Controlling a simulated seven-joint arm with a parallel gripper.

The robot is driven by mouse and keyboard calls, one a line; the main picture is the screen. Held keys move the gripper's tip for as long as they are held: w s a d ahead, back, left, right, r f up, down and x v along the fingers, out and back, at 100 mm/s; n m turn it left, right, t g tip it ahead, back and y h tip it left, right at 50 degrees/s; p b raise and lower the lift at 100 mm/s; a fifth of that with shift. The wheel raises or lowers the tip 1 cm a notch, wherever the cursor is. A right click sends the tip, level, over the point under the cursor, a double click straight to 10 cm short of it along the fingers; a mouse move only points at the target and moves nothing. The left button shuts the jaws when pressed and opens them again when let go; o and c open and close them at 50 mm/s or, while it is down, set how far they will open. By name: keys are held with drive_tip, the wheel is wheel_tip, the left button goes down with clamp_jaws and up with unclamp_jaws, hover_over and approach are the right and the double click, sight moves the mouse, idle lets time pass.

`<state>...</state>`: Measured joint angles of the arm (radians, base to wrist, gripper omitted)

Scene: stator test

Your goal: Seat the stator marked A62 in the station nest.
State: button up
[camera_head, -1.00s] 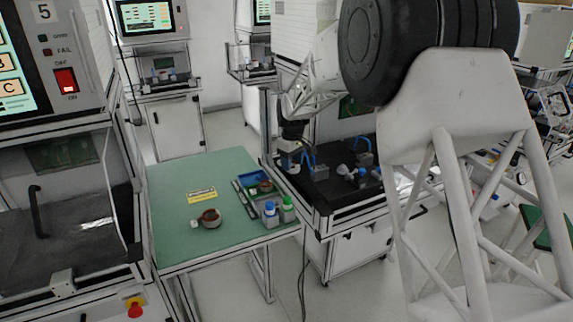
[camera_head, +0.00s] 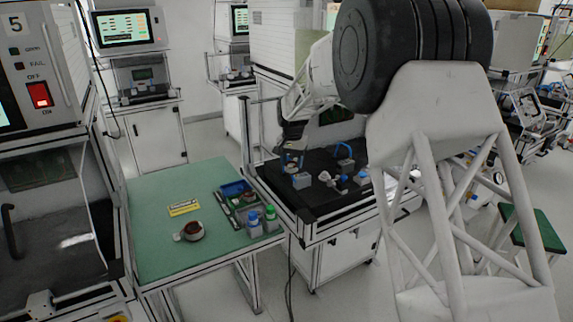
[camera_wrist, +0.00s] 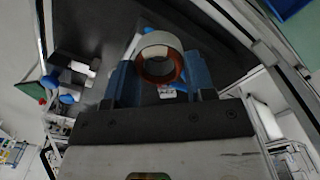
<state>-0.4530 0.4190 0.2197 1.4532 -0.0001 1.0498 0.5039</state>
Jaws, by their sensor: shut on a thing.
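My gripper (camera_wrist: 162,76) is shut on a stator (camera_wrist: 160,40), a pale grey ring with a copper-brown inside, held between two blue fingers in the wrist view. A small white tag (camera_wrist: 167,93) hangs by it; its letters are too blurred to read surely. Another stator (camera_head: 192,231) with a white tag stands on the green table in the head view. The black station top (camera_head: 330,205) carries grey blocks with blue clamps (camera_head: 302,180). I cannot tell which part is the nest.
A machine with a red switch (camera_head: 39,94) stands left. The table's front left is clear.

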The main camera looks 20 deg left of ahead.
drive_tip(key=m, duration=0.2)
drive_tip(key=w+d+m, duration=0.1)
drive_tip(key=m, duration=0.1)
drive_tip(key=w+d+m, duration=0.1)
drive_tip(key=shift+w+d+r+m, duration=0.1)
drive_tip(key=shift+d+r+m, duration=0.15)
drive_tip(key=shift+m, duration=0.15)
drive_tip(key=w+d+r+m, duration=0.1)
drive_tip(key=w+d+m, duration=0.2)
drive_tip(key=m, duration=0.7)
drive_tip(key=w+d+r+m, duration=0.1)
drive_tip(key=w+d+m, duration=0.2)
drive_tip(key=m, duration=0.7)
drive_tip(key=d, duration=0.2)
drive_tip(key=shift+w+d, duration=0.35)
drive_tip(key=shift+w, duration=0.05)
drive_tip(key=shift+f, duration=0.15)
drive_tip(key=shift+f, duration=2.25)
drive_tip(key=shift+f, duration=1.4)
